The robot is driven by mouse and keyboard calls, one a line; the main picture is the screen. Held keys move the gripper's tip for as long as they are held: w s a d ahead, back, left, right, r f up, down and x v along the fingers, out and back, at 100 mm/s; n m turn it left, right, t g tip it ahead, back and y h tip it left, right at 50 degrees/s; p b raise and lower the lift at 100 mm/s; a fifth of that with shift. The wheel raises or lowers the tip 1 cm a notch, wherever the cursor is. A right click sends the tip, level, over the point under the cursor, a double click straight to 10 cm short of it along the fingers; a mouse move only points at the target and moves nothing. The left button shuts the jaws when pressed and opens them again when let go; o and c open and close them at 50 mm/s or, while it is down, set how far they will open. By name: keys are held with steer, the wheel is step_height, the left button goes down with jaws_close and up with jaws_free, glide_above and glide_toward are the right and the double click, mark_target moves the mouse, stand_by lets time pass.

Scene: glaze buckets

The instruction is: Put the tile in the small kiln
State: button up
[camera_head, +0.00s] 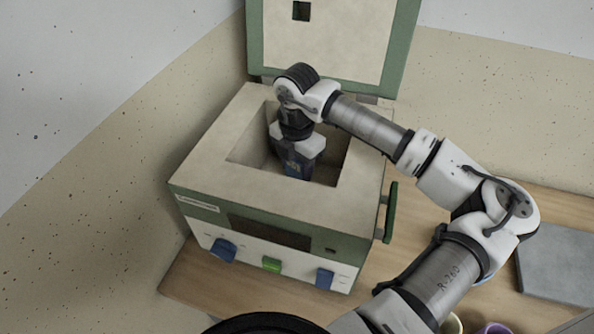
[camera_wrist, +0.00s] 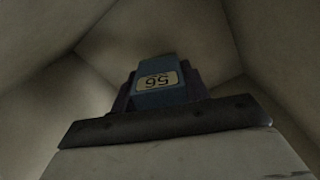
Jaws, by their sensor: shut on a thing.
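The small kiln (camera_head: 335,207) is a cream and green box on the table, with its lid (camera_head: 335,37) open and standing up at the back. My gripper (camera_head: 297,170) points down into its open top chamber. The fingers are inside, and the chamber's floor is largely hidden in the head view. In the wrist view, a blue piece with a pale label (camera_wrist: 158,80) reading 56, upside down, shows at the gripper's end between dark parts. I take it for the tile, held in the shut gripper. I cannot tell whether it touches the floor.
The kiln's chamber walls (camera_wrist: 265,50) surround the gripper closely. A green handle (camera_head: 390,212) sticks out on the kiln's right side. Blue and green knobs (camera_head: 271,265) are on its front. A grey slab (camera_head: 558,262) lies at the right, with cups (camera_head: 493,328) at the bottom edge.

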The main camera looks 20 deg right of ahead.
mark_target(297, 175)
steer(key=shift+f, duration=1.5)
steer(key=shift+f, duration=0.15)
steer(key=o, duration=1.1)
steer(key=shift+c, duration=0.2)
step_height(297, 175, up, 12)
steer(key=b, duration=0.3)
steer(key=shift+r, duration=0.2)
